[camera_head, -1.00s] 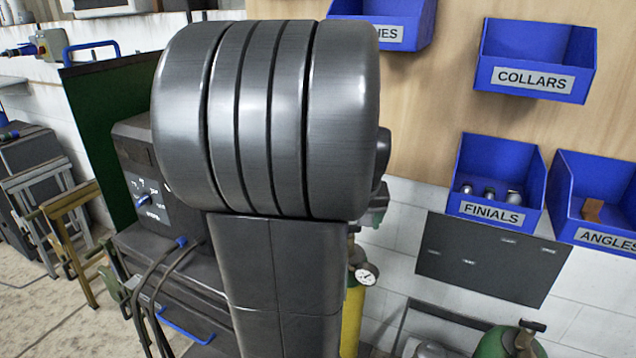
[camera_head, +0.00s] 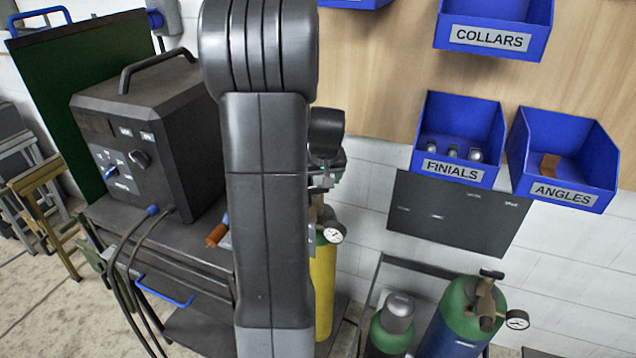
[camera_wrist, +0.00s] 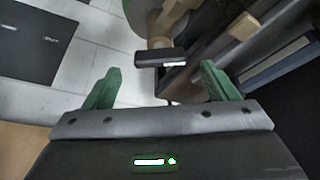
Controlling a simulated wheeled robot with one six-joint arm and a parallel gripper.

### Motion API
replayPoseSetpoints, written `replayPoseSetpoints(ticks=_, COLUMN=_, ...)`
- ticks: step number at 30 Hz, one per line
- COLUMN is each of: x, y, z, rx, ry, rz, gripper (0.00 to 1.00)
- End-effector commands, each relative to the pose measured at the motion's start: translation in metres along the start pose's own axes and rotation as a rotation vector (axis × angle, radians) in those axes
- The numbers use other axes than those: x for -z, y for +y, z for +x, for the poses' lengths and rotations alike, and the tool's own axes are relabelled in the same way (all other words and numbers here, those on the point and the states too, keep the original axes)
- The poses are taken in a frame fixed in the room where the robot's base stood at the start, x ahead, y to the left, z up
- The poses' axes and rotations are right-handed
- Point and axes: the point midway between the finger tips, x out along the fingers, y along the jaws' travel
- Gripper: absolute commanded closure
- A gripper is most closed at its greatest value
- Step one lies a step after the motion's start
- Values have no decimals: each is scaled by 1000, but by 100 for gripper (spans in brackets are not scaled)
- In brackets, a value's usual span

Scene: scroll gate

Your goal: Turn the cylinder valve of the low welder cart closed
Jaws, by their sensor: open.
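The welder cart (camera_head: 205,250) carries a yellow gas cylinder (camera_head: 323,285) with a pressure gauge (camera_head: 331,233). My arm hides part of this cylinder and most of its valve in the head view. In the wrist view a black valve handle (camera_wrist: 160,57) lies crosswise on a tan valve body (camera_wrist: 165,22), above a greenish cylinder shoulder (camera_wrist: 140,8). My gripper (camera_wrist: 160,72) is open, with one green finger to each side of the handle. The handle appears just past the fingertips, with gaps on both sides. Whether the gripper touches it anywhere, I cannot tell.
A welder box (camera_head: 150,140) stands on the cart at left, with hanging cables. A second cylinder (camera_head: 460,320) with a gauge and a smaller capped one (camera_head: 392,325) stand at right. Blue bins (camera_head: 458,140) and a dark panel (camera_head: 458,213) are on the wall behind.

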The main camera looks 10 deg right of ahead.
Motion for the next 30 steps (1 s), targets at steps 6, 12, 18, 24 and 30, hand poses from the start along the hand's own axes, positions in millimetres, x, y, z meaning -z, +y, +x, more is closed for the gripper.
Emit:
replayPoseSetpoints(ticks=6, x=0, y=0, z=23, rx=1, ry=-2, rz=0, gripper=20)
replayPoseSetpoints(ticks=12, x=0, y=0, z=30, rx=0, ry=0, rz=-1, gripper=20)
replayPoseSetpoints(ticks=18, x=0, y=0, z=30, rx=0, ry=0, rz=-1, gripper=20)
replayPoseSetpoints(ticks=24, x=0, y=0, z=29, rx=0, ry=0, rz=-1, gripper=57)
replayPoseSetpoints(ticks=30, x=0, y=0, z=29, rx=-2, ry=0, rz=3, gripper=65)
